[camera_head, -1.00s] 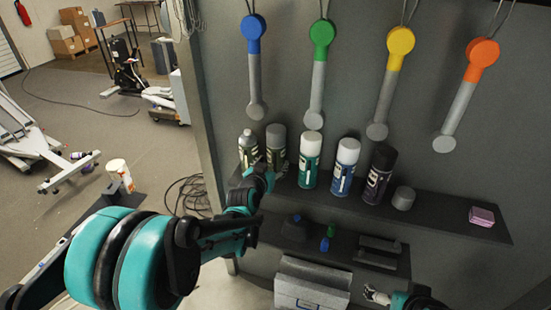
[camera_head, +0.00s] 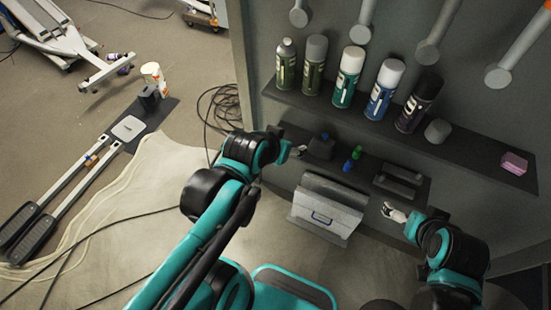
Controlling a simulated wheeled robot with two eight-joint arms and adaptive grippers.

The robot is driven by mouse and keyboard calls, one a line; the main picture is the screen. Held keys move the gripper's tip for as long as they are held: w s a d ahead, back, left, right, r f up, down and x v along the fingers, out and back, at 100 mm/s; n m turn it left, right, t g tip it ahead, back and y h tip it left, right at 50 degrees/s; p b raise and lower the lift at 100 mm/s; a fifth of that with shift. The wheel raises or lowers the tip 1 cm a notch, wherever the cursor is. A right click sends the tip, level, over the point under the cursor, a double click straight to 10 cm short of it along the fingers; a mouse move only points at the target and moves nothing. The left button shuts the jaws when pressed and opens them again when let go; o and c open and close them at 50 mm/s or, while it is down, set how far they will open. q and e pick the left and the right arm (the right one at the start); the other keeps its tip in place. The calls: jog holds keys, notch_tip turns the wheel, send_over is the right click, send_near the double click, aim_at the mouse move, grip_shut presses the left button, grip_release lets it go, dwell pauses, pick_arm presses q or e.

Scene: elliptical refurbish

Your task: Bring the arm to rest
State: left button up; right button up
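My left arm comes in from the lower left in teal and black. Its gripper (camera_head: 298,151) is by the left end of the lower shelf, beside a dark object; it is too small to tell whether its fingers are open. My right arm comes in from the lower right. Its gripper (camera_head: 394,211) is small and pale, in front of the lower shelf and right of the grey toolbox; its fingers cannot be made out clearly. I see nothing held in either gripper.
The upper shelf (camera_head: 470,160) carries several spray cans, a grey cap (camera_head: 438,131) and a pink block (camera_head: 514,163). The lower shelf holds a dark object (camera_head: 321,146), small blue and green items and black trays (camera_head: 397,181). A grey toolbox (camera_head: 328,207) stands below. Cables lie on the floor.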

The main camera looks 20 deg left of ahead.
pick_arm(q)
jog(key=shift+g+y, duration=0.3)
jog(key=shift+g, duration=0.5)
jog(key=s, duration=0.2)
jog(key=s+f, duration=0.1)
jog(key=s, duration=0.2)
jog(key=shift+s+a+f, duration=0.3)
jog(key=shift+s+f, duration=0.05)
jog(key=shift+f, duration=0.15)
